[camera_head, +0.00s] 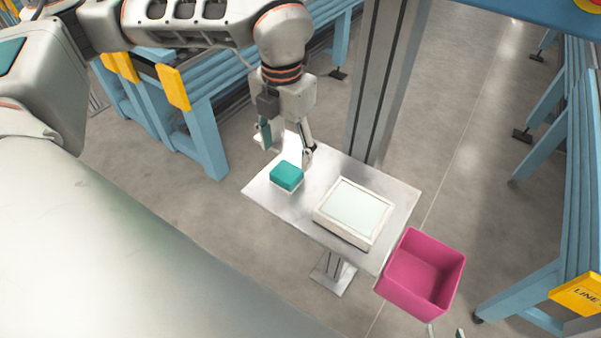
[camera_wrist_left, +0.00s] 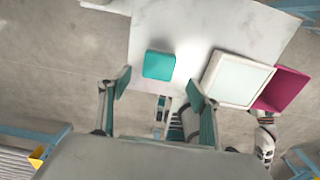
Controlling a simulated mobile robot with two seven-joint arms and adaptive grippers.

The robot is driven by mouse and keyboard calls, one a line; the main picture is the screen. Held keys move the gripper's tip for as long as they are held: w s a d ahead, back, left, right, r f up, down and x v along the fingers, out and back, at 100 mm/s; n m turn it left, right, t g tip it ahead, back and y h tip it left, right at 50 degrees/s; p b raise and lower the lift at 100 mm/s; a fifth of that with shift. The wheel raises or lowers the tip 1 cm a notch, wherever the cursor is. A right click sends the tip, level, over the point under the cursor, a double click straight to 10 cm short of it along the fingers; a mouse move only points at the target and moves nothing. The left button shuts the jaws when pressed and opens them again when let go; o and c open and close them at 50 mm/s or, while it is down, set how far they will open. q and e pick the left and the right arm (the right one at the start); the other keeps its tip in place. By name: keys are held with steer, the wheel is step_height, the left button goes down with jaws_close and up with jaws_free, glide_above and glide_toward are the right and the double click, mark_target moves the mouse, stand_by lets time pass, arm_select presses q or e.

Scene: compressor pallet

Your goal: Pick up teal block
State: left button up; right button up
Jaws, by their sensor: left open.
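The teal block (camera_head: 286,175) lies on the metal table (camera_head: 262,192) near its left end, with a pale layer under its teal top. It also shows in the left wrist view (camera_wrist_left: 159,65), ahead of the fingers. My left gripper (camera_head: 287,153) is open and empty, just above and behind the block. In the left wrist view, the block lies sideways between the lines of the two fingers (camera_wrist_left: 159,87), beyond their tips. Two small tips at the bottom edge of the head view look like my right gripper (camera_head: 445,332); the rest is cut off.
A white framed tray or panel (camera_head: 354,211) lies right of the block on the table. A magenta bin (camera_head: 424,273) stands at the table's right end. A grey post (camera_head: 383,80) rises behind the table. Blue racks stand left and right.

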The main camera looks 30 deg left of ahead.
mark_target(286, 171)
arm_select(q)
step_height(286, 171, down, 3)
steer(key=shift+a+f, duration=0.1)
steer(key=shift+f, duration=0.05)
steer(key=shift+f+p, duration=0.45)
steer(key=shift+f, duration=1.75)
steer(key=c, duration=1.2)
